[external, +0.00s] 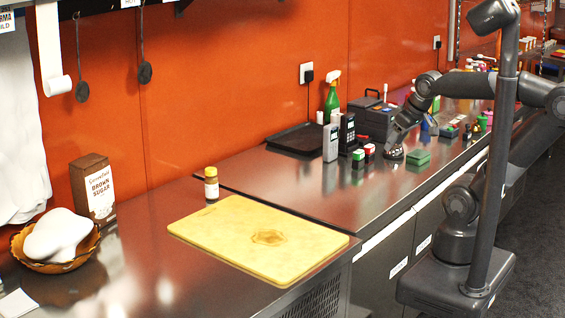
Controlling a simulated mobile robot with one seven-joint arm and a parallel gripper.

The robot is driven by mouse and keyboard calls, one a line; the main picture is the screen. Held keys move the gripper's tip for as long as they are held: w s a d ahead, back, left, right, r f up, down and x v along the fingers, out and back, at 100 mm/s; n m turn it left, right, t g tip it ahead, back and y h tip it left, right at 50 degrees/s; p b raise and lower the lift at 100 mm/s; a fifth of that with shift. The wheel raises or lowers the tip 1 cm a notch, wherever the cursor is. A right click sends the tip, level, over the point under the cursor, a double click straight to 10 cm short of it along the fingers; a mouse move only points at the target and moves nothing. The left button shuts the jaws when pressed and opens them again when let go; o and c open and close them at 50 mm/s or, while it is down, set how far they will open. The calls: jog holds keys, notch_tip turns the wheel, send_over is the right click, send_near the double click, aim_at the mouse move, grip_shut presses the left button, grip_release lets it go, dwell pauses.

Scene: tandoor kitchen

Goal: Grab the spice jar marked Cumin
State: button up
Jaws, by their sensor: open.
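A small spice jar (211,185) with a yellow lid and a pale label stands upright on the steel counter, behind the left part of the yellow cutting board. Its label is too small to read, so I cannot tell whether it says Cumin. My gripper (394,152) is at the right, low over the far counter section, pointing down. It is open. It is close to small red-, white- and green-coloured items, and far to the right of the jar. Whether anything lies between its fingers is too small to tell.
A cutting board (262,236) lies on the near counter. A brown sugar box (94,189) and a bowl with a white lump (56,242) stand left. A black tray (300,139), a green spray bottle (332,100) and a card terminal (347,133) stand farther back. Counter around the jar is clear.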

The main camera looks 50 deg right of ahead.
jog(key=shift+o, duration=1.1)
